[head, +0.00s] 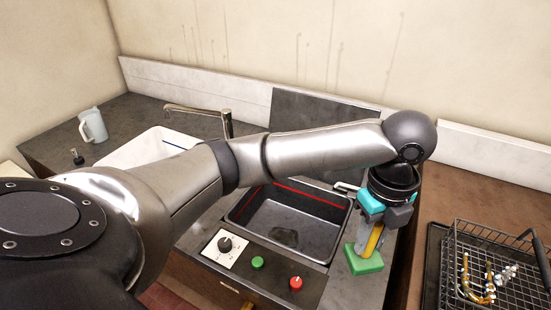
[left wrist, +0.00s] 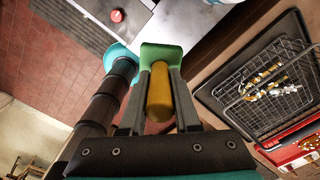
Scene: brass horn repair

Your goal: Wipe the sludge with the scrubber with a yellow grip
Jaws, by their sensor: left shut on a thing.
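The scrubber has a yellow grip (head: 373,241) and a green block-shaped head (head: 363,260). My left gripper (head: 371,228) is shut on the yellow grip, with the green head pointing down, over the counter strip right of the dark basin (head: 262,243). In the left wrist view the yellow grip (left wrist: 160,92) sits between the fingers of the gripper (left wrist: 158,85), with the green head (left wrist: 160,56) beyond. A dark, brownish patch, which looks like the sludge (head: 285,238), lies on the basin floor. I cannot tell whether the scrubber head touches the counter. My right gripper is not in view.
A wire basket (head: 489,232) with brass parts stands on the right. A dial (head: 225,244), a green button (head: 258,263) and a red button (head: 296,283) line the basin's front. A white sink (head: 140,150), a tap (head: 205,111) and a jug (head: 93,126) are at left.

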